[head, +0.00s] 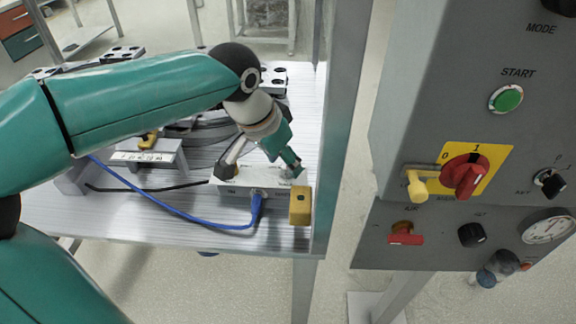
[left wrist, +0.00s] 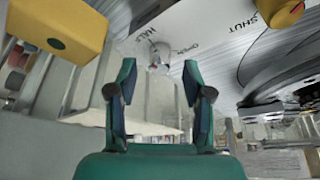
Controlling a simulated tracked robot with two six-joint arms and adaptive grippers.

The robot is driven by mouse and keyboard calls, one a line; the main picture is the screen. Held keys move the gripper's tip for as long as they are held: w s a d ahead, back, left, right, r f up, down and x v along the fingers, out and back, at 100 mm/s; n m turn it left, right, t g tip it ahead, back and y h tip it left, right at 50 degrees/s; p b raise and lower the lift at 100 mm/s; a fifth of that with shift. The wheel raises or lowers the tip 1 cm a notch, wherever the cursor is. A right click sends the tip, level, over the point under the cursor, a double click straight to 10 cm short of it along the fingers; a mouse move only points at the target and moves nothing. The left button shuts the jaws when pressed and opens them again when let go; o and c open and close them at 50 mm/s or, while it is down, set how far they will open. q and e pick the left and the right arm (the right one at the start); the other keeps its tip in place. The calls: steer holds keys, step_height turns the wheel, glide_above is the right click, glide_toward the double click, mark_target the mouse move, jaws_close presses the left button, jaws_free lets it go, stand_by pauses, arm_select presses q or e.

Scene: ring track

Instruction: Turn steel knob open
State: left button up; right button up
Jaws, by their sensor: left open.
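The steel knob (left wrist: 160,57) is a small shiny round piece near the edge of a white panel (left wrist: 205,35) in the left wrist view. The words HALF, OPEN and SHUT are printed on the panel. My left gripper (left wrist: 158,76) is open, its two fingers apart with the knob showing between the tips, and nothing is held. Whether the fingers touch the knob I cannot tell. In the head view my left gripper (head: 294,167) is over the right end of the white box (head: 233,187) on the bench. The knob is hard to make out there. My right gripper is not in view.
A yellow block (head: 300,206) sits at the box's right end, close to my gripper. A blue cable (head: 190,211) is plugged into the box front. A grey post (head: 340,130) stands right of the bench, with a control cabinet (head: 420,120) beyond it.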

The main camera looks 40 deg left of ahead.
arm_select(q)
steer(key=shift+x, duration=1)
steer(key=shift+c, duration=0.3)
jaws_close()
steer(key=shift+d, duration=0.1)
